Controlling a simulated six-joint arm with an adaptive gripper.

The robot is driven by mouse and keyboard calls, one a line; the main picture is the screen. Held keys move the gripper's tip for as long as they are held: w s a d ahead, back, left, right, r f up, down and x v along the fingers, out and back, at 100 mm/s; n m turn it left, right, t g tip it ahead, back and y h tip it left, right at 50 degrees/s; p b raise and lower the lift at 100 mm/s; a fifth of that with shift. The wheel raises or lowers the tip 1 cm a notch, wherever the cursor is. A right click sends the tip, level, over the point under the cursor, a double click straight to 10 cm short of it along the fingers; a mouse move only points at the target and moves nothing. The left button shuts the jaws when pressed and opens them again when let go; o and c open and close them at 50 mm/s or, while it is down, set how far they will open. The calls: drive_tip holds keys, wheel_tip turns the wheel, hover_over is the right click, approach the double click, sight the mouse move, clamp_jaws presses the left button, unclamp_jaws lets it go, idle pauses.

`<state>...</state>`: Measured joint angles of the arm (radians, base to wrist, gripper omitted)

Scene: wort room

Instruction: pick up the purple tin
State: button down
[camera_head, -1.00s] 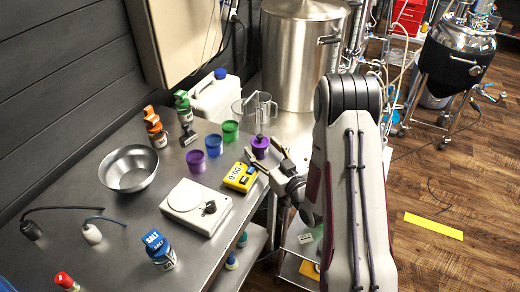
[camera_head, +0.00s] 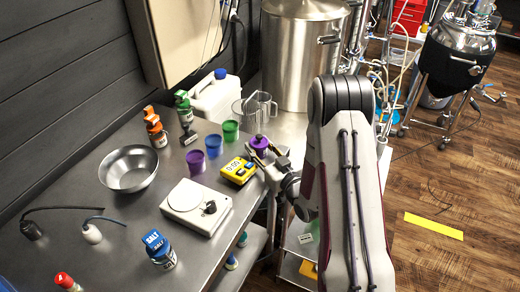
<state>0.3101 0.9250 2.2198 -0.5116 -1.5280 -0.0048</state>
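A small purple tin (camera_head: 259,142) with a small knob on top stands upright near the right edge of the steel bench, beside the yellow timer. My gripper (camera_head: 262,150) is at the tin, reaching in from the lower right, with a finger on either side of it. The fingers hide the tin's lower part. Whether they touch or press on it is too small to tell.
The yellow timer (camera_head: 238,171) is just left of my gripper. Green (camera_head: 230,131), blue (camera_head: 214,146) and purple (camera_head: 196,161) cups stand in a row to the left. A clear jug (camera_head: 258,108) stands behind the tin. A white scale (camera_head: 195,207) is nearer.

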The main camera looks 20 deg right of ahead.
drive_tip(key=shift+s+d+f, duration=0.15)
drive_tip(key=shift+f, duration=0.1)
drive_tip(key=shift+r, duration=5.2)
